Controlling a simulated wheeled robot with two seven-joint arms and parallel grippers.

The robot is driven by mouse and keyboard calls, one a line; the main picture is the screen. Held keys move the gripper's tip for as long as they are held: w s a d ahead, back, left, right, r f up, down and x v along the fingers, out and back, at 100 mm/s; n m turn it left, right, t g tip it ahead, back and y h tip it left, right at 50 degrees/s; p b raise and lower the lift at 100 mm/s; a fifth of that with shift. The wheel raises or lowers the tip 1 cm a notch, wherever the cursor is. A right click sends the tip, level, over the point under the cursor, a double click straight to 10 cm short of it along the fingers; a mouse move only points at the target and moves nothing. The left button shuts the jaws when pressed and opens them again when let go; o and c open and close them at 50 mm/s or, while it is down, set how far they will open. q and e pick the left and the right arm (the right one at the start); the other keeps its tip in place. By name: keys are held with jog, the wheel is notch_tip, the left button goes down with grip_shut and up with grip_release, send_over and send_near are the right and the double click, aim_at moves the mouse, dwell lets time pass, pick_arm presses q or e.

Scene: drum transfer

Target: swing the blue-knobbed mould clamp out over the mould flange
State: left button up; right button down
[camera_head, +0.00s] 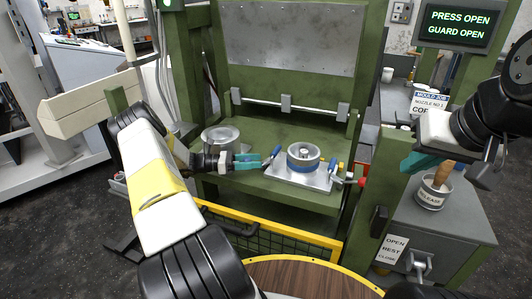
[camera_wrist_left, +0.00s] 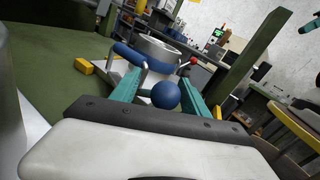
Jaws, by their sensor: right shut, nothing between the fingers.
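The round metal mould (camera_head: 303,151) with a blue band stands on a bright plate (camera_head: 290,178) on the green press table. The clamp's blue knob (camera_wrist_left: 166,95) lies between the two teal fingers of my left gripper (camera_wrist_left: 160,82) in the left wrist view. The fingers are apart, with space beside the knob; I cannot tell if either touches it. A bent chrome bar (camera_wrist_left: 145,72) stands by the knob, near the mould. In the head view my left gripper (camera_head: 268,161) reaches in from the left, just left of the mould. My right gripper (camera_head: 421,163) is shut and empty at the right.
Another round metal piece (camera_head: 221,137) sits left of my left gripper. A red knob (camera_head: 363,182) sticks out right of the plate. The release pot (camera_head: 432,198) with a wooden handle stands below my right gripper. A yellow guard rail (camera_head: 270,228) runs along the front.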

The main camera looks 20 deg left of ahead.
pick_arm(q)
jog(key=v, duration=0.7)
jog(key=shift+s+a, duration=0.15)
jog(key=shift+a, duration=0.1)
jog(key=shift+c, duration=0.2)
